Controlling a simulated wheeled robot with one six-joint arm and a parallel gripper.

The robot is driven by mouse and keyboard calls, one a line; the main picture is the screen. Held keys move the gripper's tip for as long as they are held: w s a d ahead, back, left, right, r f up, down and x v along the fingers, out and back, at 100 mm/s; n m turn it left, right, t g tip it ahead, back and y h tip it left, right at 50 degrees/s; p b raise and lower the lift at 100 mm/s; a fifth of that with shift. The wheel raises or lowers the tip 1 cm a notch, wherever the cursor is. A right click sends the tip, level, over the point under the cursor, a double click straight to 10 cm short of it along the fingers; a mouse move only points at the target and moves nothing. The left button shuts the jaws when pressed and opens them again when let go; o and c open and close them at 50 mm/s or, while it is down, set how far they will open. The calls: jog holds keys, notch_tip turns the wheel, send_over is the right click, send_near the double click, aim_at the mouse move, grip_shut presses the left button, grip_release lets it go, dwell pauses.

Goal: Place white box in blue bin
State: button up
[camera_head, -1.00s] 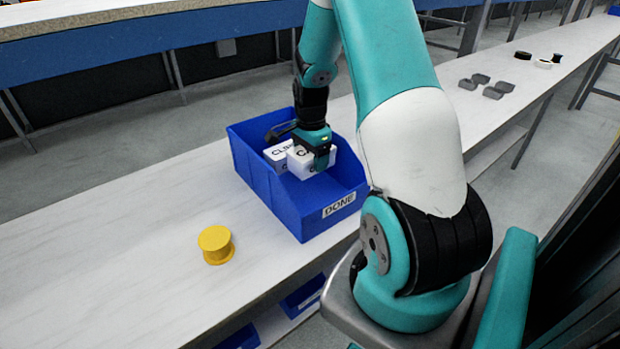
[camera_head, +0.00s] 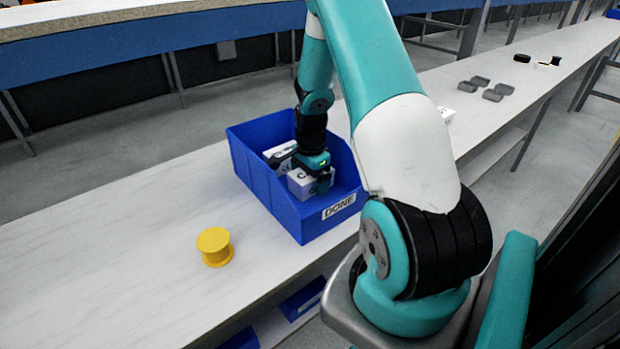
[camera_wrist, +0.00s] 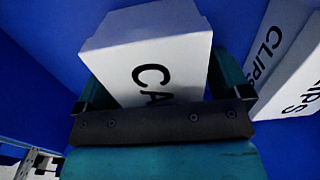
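The blue bin (camera_head: 335,228), labelled DONE, stands on the white table. My gripper (camera_head: 314,176) points down inside it. It is shut on a white box (camera_head: 302,186) whose label starts with "CA". In the wrist view the white box (camera_wrist: 150,55) sits between the two fingers of my gripper (camera_wrist: 160,85). The box is low in the bin, but I cannot tell whether it touches the floor. White boxes marked CLIPS (camera_wrist: 290,70) are beside it in the bin; one of these boxes (camera_head: 274,154) shows at the back in the head view.
A yellow spool (camera_head: 215,246) stands on the table left of the bin. The table left of the bin is mostly clear.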

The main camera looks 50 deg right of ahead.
notch_tip(320, 180, up, 12)
jog(key=r+p, duration=0.1)
jog(key=w+a+r+n+t, duration=0.1)
jog(key=a+r+n, duration=0.15)
jog(key=a, duration=0.35)
jog(key=w+a+r+n, duration=0.1)
jog(key=a+r+n, duration=0.1)
jog(key=a+n, duration=0.3)
jog(key=s+a+r+n+y, duration=0.1)
jog(key=s+a+r+n, duration=0.2)
jog(key=a, duration=0.4)
jog(key=s+a+r+n+y, duration=0.1)
jog(key=s+a+r+n, duration=0.15)
jog(key=a+n, duration=0.35)
jog(key=s+a+r+n+y, duration=0.1)
jog(key=s+a+r+n, duration=0.15)
jog(key=a, duration=0.55)
jog(key=s+a+r+n+g+y, duration=0.1)
jog(key=s+a+n, duration=0.6)
jog(key=s, duration=0.3)
jog(key=shift+s+n, duration=0.35)
jog(key=shift+n, duration=0.55)
jog(key=shift+d+r, duration=0.1)
